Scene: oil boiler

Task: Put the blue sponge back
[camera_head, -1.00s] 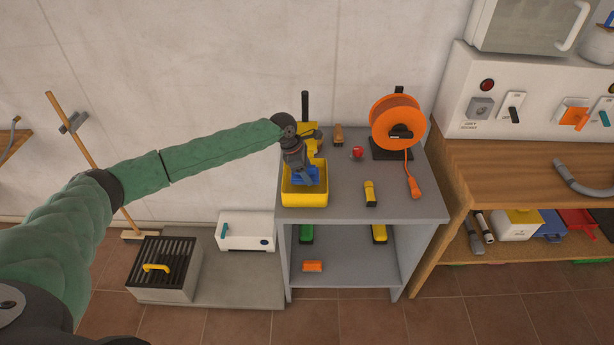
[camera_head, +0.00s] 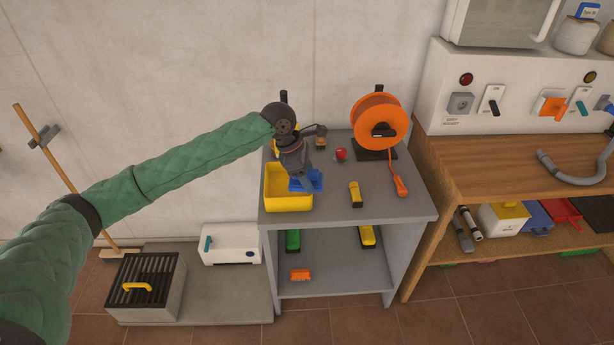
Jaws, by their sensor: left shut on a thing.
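The blue sponge (camera_head: 314,183) is in my left gripper (camera_head: 303,182) in the head view. The gripper is shut on it and covers part of it. The sponge overlaps the right side of the yellow bin (camera_head: 287,202), which stands on the grey shelf unit's top (camera_head: 350,212). I cannot tell how high the sponge is above the bin's rim or the top. My right gripper is not in view.
An orange cable reel (camera_head: 379,119) stands at the back of the top. A red round thing (camera_head: 340,154) and a yellow-black torch-like thing (camera_head: 355,193) lie right of the sponge. A wooden bench (camera_head: 510,165) is further right. The top's front right is clear.

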